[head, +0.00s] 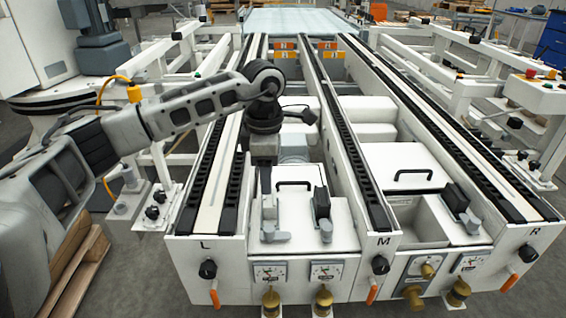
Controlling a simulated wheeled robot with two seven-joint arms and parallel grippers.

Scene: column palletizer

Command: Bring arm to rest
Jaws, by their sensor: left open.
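My left arm comes in from the left and bends down at the wrist over the left lane of the white conveyor machine (205,243). My left gripper (265,184) points down at the near end of that lane, just right of the left rail. It is open, and I see nothing held in it. The fingertips overlap the white cover with a black handle (295,184), so whether they touch it is hard to tell. My right gripper is not in view.
Black-edged rails marked L, M and R run away from me; the middle rail (345,150) stands right of the gripper. Black-handled latches (322,208) rise nearby. Gauges, knobs and brass fittings line the front. A wooden pallet (82,262) lies at lower left. A control box (540,92) stands right.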

